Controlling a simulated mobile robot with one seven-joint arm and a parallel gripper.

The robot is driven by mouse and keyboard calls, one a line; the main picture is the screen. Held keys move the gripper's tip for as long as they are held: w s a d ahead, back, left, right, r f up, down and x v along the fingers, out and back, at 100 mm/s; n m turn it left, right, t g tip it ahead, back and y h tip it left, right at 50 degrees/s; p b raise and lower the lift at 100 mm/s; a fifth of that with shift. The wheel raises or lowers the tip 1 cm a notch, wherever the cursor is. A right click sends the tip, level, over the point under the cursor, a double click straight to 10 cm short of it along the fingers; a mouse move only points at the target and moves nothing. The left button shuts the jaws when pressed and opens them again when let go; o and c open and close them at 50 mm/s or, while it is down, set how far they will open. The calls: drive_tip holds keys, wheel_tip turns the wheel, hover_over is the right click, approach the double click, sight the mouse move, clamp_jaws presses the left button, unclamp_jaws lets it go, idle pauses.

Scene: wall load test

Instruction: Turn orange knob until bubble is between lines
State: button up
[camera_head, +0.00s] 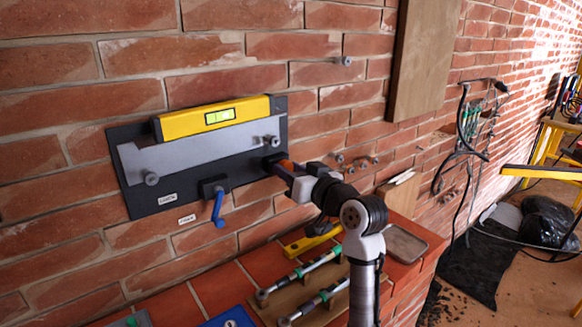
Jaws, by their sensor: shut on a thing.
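A yellow spirit level (185,121) lies along the top of a grey metal bar on a dark wall plate (145,203). Its green vial (220,116) is near the middle; the bubble's place between the lines is too small to tell. The level's right end is higher than its left in the picture. My gripper (288,175) is shut on the orange knob (286,165) at the plate's lower right. The gripper hides part of the knob. A blue crank handle (218,208) hangs below the plate's middle, apart from my gripper.
Below on the brick ledge lie a wooden board with green-and-grey rods (318,264), a yellow tool (305,243), a grey tray (404,243) and a blue item (230,318). Bolts (355,162) and cables (466,130) are on the wall to the right.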

drive_tip(key=shift+m+p, duration=0.55)
drive_tip(key=shift+m, duration=0.65)
drive_tip(key=o, duration=1)
drive_tip(key=b+v, duration=0.4)
drive_tip(key=v, duration=1)
